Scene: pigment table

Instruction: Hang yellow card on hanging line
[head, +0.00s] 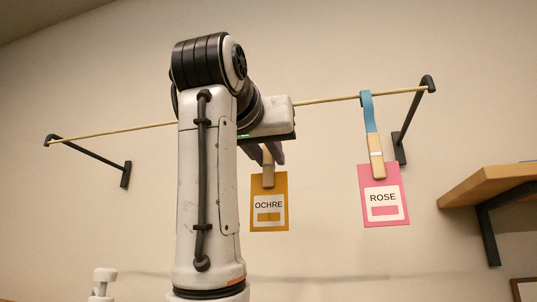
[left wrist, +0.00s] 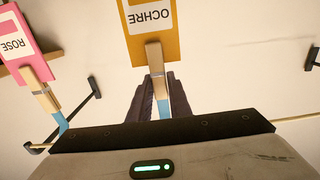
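The yellow card (head: 283,215), marked OCHRE, hangs upright below a wooden clothespin (head: 268,172). In the left wrist view the yellow card (left wrist: 170,48) is at the top, with its clothespin (left wrist: 154,56) and a blue strap (left wrist: 163,110). My left gripper (head: 268,158) is just above the card, near the line. Its dark fingers (left wrist: 162,98) are shut around the strap by the clothespin. The hanging line (head: 330,98) is a thin pale rod across the wall. My gripper hides the strap's top, so I cannot tell whether it is on the line. My right gripper is out of view.
A pink ROSE card (head: 372,217) hangs from the line by a blue strap (head: 369,110), right of the yellow card with a gap. Dark brackets (head: 90,156) (head: 408,125) carry the line's ends. A wooden shelf (head: 490,184) juts out at right.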

